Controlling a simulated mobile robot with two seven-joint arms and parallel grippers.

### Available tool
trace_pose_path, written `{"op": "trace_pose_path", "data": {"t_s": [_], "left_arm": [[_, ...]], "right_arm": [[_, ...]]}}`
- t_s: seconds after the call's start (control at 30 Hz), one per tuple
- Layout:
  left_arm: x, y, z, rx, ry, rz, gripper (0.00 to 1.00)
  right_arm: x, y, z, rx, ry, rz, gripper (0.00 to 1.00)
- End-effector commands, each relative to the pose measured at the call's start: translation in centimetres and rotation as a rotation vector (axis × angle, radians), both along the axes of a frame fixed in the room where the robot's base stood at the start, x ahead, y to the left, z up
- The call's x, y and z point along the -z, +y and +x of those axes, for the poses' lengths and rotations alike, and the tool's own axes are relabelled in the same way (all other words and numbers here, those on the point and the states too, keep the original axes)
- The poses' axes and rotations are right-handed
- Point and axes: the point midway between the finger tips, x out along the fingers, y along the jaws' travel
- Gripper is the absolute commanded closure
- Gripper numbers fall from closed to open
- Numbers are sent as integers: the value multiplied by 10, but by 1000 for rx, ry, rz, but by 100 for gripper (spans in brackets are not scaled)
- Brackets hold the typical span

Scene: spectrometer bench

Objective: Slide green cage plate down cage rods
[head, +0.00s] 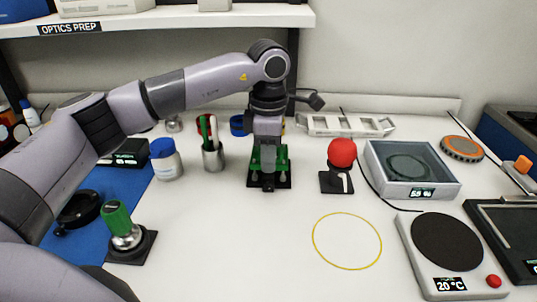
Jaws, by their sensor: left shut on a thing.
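The green cage plate (282,152) is at the middle of the bench, over a dark square base (254,182). My left gripper (267,146) points straight down from above and is shut on the plate. Pale cage rods (284,171) show in part below the plate, standing on the base. The gripper and wrist hide the middle of the plate and the upper parts of the rods, so I cannot tell the exact height of the plate on them. My right gripper is not in view.
A red-topped stand (342,154) is close on the right, with a grey glass-lidded box (415,175) beyond it. A pen cup (213,158) and blue-capped jar (166,160) stand left. A green-knobbed device (121,225) is front left. The front middle, around a yellow ring (347,267), is clear.

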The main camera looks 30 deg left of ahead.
Motion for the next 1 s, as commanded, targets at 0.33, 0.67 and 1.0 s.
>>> {"op": "trace_pose_path", "data": {"t_s": [0.33, 0.67, 1.0], "left_arm": [[4, 0, 0, 0, 0, 0, 100], [2, 0, 0, 0, 0, 0, 100], [-13, 0, 0, 0, -1, 0, 100]], "right_arm": [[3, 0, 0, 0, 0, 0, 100], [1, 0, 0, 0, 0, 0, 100], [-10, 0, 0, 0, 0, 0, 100]]}}
